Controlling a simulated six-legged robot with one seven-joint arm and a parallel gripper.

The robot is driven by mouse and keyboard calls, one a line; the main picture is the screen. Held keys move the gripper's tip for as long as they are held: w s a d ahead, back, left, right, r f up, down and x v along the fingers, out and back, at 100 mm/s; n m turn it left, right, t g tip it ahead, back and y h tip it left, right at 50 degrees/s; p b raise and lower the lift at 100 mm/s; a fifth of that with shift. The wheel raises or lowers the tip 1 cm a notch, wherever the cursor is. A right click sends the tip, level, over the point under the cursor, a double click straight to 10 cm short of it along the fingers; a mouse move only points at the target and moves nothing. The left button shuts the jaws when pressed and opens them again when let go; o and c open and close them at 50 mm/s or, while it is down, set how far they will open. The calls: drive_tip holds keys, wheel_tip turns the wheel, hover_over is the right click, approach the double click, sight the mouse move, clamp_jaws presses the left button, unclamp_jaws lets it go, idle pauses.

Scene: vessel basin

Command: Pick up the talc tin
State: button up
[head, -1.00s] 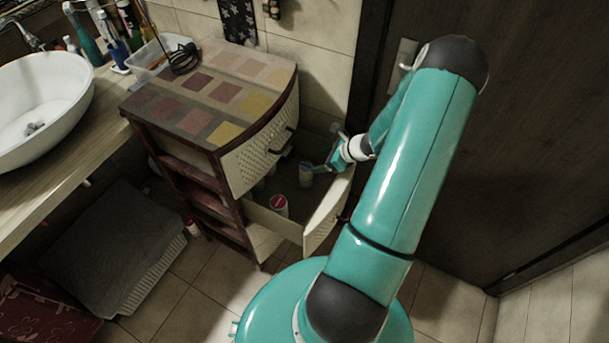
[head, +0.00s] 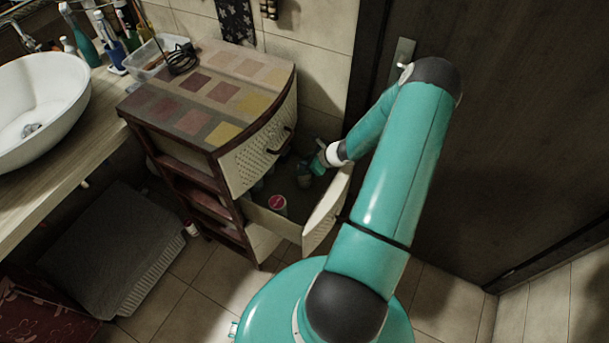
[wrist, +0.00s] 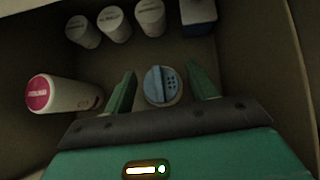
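The tin with a blue, holed shaker lid, which looks like the talc tin (wrist: 161,86), stands upright in an open drawer. In the head view the tin (head: 303,180) is at the drawer's back right, partly shaded and partly covered by my gripper (head: 315,165). In the wrist view my gripper (wrist: 162,88) is open, with one finger on each side of the tin's lid. Gaps show between the lid and both fingers, so it is not held. The tin's lower body is mostly hidden under the lid.
A white container with a pink-red lid (wrist: 62,95) stands left of my gripper. Several white-topped containers (wrist: 115,23) and a blue-and-white box (wrist: 198,14) line the drawer's far side. The drawer front (head: 326,212) and the cabinet (head: 205,100) bound the space.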

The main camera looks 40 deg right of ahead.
drive_tip(key=c, duration=1.1)
drive_tip(key=shift+o, duration=0.2)
